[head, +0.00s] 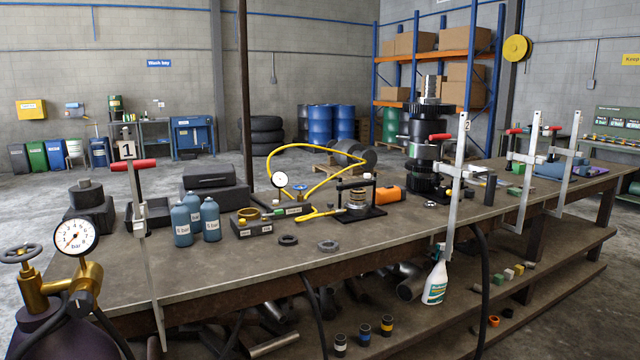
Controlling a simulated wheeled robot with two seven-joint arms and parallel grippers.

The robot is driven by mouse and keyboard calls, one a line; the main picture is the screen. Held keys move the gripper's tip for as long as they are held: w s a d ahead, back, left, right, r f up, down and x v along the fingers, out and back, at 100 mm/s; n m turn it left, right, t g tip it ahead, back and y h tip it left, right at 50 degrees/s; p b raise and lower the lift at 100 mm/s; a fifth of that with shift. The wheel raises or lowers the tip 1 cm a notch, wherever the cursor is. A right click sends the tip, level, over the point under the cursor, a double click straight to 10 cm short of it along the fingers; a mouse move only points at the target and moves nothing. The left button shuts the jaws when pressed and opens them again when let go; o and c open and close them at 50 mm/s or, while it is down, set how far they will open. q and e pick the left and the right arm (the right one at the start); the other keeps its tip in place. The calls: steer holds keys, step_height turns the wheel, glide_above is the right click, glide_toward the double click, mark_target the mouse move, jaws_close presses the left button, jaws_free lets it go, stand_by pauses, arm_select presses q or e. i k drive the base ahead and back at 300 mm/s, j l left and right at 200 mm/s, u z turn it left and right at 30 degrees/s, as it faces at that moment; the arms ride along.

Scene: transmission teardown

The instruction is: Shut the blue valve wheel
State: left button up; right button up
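A small blue wheel-like part (299,187) sits on the bench beside a white dial gauge (281,179), where the yellow hose joins. It is too small to tell whether the valve is open or shut. The yellow hose (318,149) loops up behind it. A dark hand wheel (20,253) tops a brass valve on a gas cylinder (62,330) at the lower left, with a larger gauge (75,238) marked in bar. Neither of my grippers shows in the head view.
The long workbench (225,262) runs across the view. Upright clamps with red handles (133,165) stand along its front edge. The bench front centre is mostly clear.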

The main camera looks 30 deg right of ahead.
mark_target(300, 187)
steer(key=i+l, duration=0.2)
steer(key=l, duration=0.3)
steer(key=i+l+z, duration=0.1)
steer(key=l, duration=0.4)
steer(key=i+l, duration=0.3)
steer(key=l, duration=0.15)
steer(key=i+l+z, duration=0.1)
steer(key=l, duration=0.4)
steer(key=i+l, duration=0.3)
steer(key=l, duration=0.15)
steer(key=i+l+z, duration=0.1)
steer(key=i+l, duration=0.15)
steer(key=l, duration=0.25)
steer(key=i+l, duration=0.25)
steer(key=l, duration=0.2)
steer(key=i+l+z, duration=0.1)
steer(key=l, duration=0.35)
steer(key=i, duration=0.1)
